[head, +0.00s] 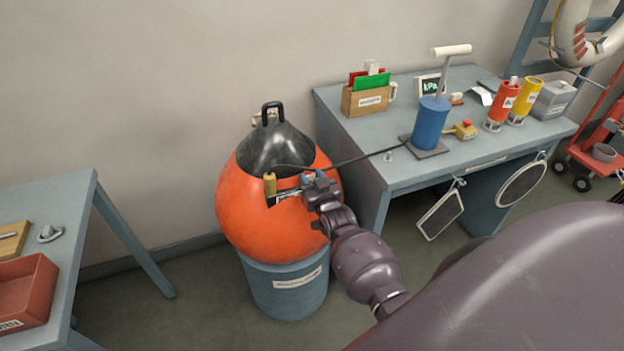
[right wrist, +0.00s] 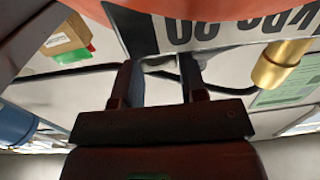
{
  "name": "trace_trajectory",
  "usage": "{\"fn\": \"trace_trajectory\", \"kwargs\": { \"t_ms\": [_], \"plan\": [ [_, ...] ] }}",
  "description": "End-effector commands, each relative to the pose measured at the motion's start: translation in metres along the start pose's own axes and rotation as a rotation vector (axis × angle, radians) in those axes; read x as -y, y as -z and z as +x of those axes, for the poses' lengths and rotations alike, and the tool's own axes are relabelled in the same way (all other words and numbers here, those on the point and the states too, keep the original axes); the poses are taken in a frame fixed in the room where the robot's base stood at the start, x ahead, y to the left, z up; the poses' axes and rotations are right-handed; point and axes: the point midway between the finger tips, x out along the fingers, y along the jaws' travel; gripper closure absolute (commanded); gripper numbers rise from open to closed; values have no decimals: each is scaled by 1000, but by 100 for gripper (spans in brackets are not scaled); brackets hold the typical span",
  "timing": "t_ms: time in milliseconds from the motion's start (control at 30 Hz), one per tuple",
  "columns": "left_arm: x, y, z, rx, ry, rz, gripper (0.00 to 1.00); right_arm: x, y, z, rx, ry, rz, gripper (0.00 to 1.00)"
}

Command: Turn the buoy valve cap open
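The orange buoy (head: 240,205) with a black top (head: 275,148) sits upright on a blue-grey drum (head: 290,290). A brass cylinder (head: 269,184) stands at its front, and I cannot tell whether it is the valve cap. My right gripper (head: 300,188) is close to the buoy's front, just right of the brass cylinder. In the right wrist view its fingers (right wrist: 160,75) are apart, with a small grey shape beyond the gap. The brass cylinder (right wrist: 282,64) is outside the fingers, to the right. My left gripper is out of view.
A dark hose (head: 360,158) runs from the buoy to a blue hand pump (head: 431,122) on the right table (head: 400,172). That table also holds a card box (head: 366,100) and canisters. A left table (head: 75,215) carries a red tray (head: 25,290).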

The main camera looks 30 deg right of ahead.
Motion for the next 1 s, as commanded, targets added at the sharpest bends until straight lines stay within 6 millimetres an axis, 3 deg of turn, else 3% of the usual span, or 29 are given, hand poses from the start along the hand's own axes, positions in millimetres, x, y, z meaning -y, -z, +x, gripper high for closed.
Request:
{"fn": "trace_trajectory", "kwargs": {
  "t_ms": [33,167,567,1000],
  "plan": [
    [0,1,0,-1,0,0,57,0,0,0,0,0,0,69],
    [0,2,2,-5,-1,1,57,0,0,0,0,0,0,88],
    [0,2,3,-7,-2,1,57,-2,0,0,0,53,-6,88],
    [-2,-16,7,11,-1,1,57,-7,-2,0,1,282,-6,88]
  ]
}}
